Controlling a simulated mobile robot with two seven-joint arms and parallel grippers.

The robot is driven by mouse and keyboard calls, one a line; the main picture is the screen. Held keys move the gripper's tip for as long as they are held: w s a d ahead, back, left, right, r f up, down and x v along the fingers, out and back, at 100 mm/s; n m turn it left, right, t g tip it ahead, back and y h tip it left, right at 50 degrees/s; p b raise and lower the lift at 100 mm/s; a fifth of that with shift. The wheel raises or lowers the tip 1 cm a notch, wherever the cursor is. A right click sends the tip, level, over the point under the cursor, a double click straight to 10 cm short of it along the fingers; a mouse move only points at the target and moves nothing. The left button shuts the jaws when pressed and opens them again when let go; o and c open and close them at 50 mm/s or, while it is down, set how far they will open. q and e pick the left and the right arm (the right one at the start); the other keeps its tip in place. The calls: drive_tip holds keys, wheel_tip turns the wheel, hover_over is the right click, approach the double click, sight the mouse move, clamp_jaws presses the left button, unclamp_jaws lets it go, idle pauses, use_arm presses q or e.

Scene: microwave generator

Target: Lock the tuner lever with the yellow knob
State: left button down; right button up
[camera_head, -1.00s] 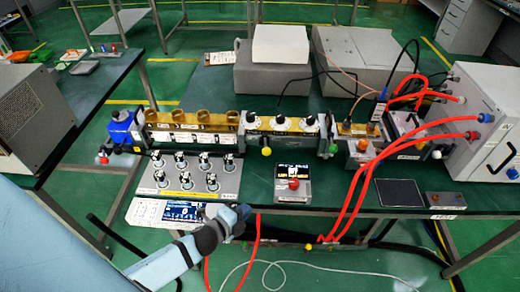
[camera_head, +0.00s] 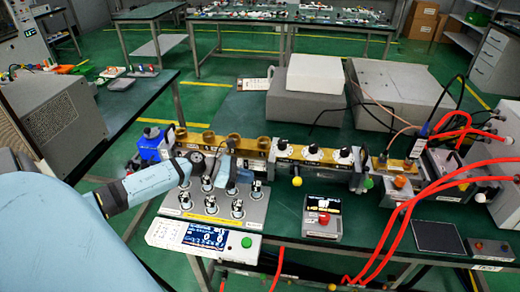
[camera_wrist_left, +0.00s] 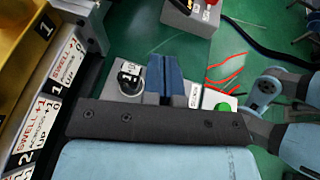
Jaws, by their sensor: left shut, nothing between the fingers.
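The yellow ball knob (camera_head: 297,181) of the tuner lever shows at the front left of the tuner block (camera_head: 312,157), which carries three dark dials with white rims. My left gripper (camera_head: 226,176) is left of the yellow knob, apart from it, above the grey panel of upright switches. Its blue fingers (camera_wrist_left: 170,78) are shut and empty in the left wrist view. The yellow knob is not seen in that view. The lever's rod is too small to make out. My right gripper is not in view.
The grey switch panel (camera_head: 237,214) lies under my left gripper. A brass-topped block (camera_head: 237,143) stands behind it. A small box with a red button (camera_head: 322,222) and a green-knobbed lever (camera_head: 367,183) are to the right. Red cables (camera_head: 405,215) cross the right side.

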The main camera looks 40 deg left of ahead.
sight(297, 174)
use_arm(q)
drive_tip(key=r+p+x, duration=0.2)
drive_tip(key=x, duration=0.9)
drive_tip(key=shift+w+d, duration=0.55)
drive_tip(key=shift+w, duration=0.05)
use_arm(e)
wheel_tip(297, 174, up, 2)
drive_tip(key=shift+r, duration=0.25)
use_arm(q)
drive_tip(key=shift+p, duration=0.35)
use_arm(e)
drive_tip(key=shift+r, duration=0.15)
